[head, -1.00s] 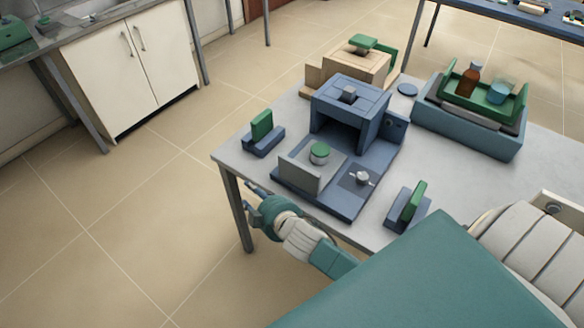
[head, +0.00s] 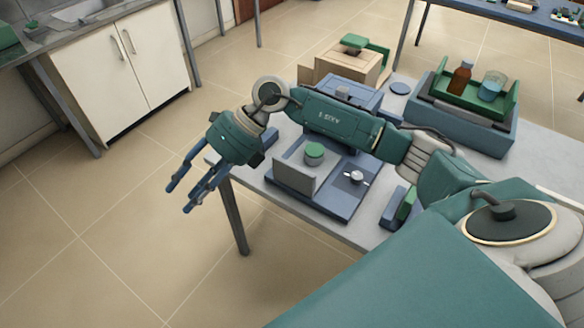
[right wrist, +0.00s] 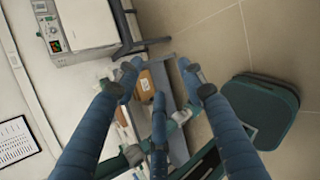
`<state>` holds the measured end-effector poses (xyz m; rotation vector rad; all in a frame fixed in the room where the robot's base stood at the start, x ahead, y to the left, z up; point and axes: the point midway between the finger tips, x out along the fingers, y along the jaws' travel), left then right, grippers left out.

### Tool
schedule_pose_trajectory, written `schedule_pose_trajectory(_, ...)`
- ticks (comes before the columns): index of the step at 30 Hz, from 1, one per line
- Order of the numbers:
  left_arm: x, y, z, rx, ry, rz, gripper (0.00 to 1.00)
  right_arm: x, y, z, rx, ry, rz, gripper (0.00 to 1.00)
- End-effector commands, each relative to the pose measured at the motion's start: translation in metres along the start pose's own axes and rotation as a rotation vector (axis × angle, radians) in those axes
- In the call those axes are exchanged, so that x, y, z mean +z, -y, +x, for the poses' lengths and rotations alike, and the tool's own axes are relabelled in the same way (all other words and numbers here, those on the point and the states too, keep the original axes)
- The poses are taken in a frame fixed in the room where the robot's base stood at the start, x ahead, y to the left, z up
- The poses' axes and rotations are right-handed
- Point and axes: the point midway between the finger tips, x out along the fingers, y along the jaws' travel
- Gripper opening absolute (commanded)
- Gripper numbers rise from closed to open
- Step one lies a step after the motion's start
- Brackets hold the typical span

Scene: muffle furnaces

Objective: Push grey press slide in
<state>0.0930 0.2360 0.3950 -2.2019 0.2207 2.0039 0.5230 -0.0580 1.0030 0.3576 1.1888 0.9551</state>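The grey press slide (head: 294,178), a flat piece with an upright front plate, stands on the blue press base, in front of the press body. A green-topped round piece (head: 314,155) sits on it. The blue press body (head: 352,93) is mostly hidden behind my right forearm. My right gripper (head: 180,198) is open and empty, off the table's left edge, left of the slide and not touching it. Its spread fingers also show in the right wrist view (right wrist: 160,78), with nothing between them. My left gripper is not in view.
My right arm crosses above the table (head: 283,200). A silver knob (head: 355,177) is right of the slide. A blue-and-green block (head: 405,204) stands near the front edge. Floor left is clear.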

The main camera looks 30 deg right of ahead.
Motion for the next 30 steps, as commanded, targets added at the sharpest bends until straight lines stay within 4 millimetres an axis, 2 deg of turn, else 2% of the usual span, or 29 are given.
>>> schedule_pose_trajectory(1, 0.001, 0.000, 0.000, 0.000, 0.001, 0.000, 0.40, -0.009, 0.035, -0.029, -0.159, -0.085, -0.041, 0.40)
schedule_pose_trajectory(2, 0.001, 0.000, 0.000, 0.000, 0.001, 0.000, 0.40, -0.016, 0.054, -0.047, -0.247, -0.137, -0.051, 0.40)
schedule_pose_trajectory(3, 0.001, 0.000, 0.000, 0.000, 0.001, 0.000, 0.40, -0.024, 0.078, -0.073, -0.358, -0.198, -0.054, 0.40)
schedule_pose_trajectory(6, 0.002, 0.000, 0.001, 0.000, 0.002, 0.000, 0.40, -0.040, 0.120, -0.136, -0.585, -0.315, -0.031, 0.40)
schedule_pose_trajectory(9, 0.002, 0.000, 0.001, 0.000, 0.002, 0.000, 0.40, -0.050, 0.140, -0.181, -0.725, -0.380, 0.004, 0.40)
schedule_pose_trajectory(12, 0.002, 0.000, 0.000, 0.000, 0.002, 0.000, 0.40, -0.056, 0.147, -0.204, -0.790, -0.411, 0.028, 0.40)
schedule_pose_trajectory(14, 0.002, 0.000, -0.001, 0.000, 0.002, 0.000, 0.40, -0.059, 0.151, -0.207, -0.803, -0.419, 0.034, 0.40)
schedule_pose_trajectory(17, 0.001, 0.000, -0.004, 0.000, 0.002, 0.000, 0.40, -0.064, 0.158, -0.201, -0.804, -0.423, 0.036, 0.40)
schedule_pose_trajectory(30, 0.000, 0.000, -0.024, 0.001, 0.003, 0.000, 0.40, -0.092, 0.209, -0.152, -0.799, -0.422, 0.034, 0.40)
